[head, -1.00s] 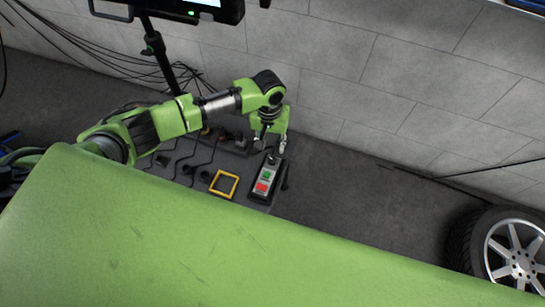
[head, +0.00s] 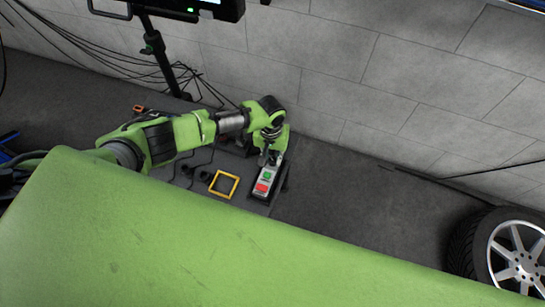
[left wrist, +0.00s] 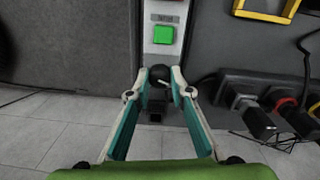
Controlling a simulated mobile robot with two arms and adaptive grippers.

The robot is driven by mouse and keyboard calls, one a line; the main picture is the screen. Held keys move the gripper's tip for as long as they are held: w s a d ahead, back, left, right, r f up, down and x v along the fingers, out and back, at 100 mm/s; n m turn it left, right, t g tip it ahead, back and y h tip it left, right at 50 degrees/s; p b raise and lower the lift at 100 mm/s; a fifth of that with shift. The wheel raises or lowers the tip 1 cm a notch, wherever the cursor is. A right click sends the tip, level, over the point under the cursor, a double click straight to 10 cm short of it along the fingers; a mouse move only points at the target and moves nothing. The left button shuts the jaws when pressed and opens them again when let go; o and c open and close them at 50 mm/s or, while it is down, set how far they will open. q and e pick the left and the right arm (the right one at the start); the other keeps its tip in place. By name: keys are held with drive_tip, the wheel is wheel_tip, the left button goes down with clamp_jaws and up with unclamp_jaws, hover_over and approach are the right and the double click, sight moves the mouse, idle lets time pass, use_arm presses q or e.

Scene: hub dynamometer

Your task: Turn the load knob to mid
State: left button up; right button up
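The control box (head: 262,191) has a green button and a red button in the head view. In the left wrist view the green button (left wrist: 163,35) is above my fingers. A round black knob (left wrist: 158,73) with a small light mark sits at the near end of the same panel. My left gripper (left wrist: 160,82) is open, with one fingertip on each side of the knob. I cannot tell whether the fingers touch it. In the head view the left gripper (head: 270,158) is over the box's far end, and the arm hides the knob. My right gripper is not in view.
A yellow square frame (head: 223,184) lies left of the control box. A power strip (left wrist: 265,100) with several plugs and cables is right of the fingers. A monitor stand (head: 157,50) is behind, against the wall. A wheel (head: 510,250) stands at the right.

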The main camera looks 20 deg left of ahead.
use_arm(q)
clamp_jaws()
drive_tip(key=m, duration=0.3)
drive_tip(key=shift+m, duration=0.4)
drive_tip(key=m, duration=0.4)
drive_tip(key=shift+m, duration=0.3)
drive_tip(key=m, duration=0.9)
drive_tip(key=shift+d, duration=0.1)
drive_tip(key=shift+m, duration=0.3)
drive_tip(key=o, duration=1)
unclamp_jaws()
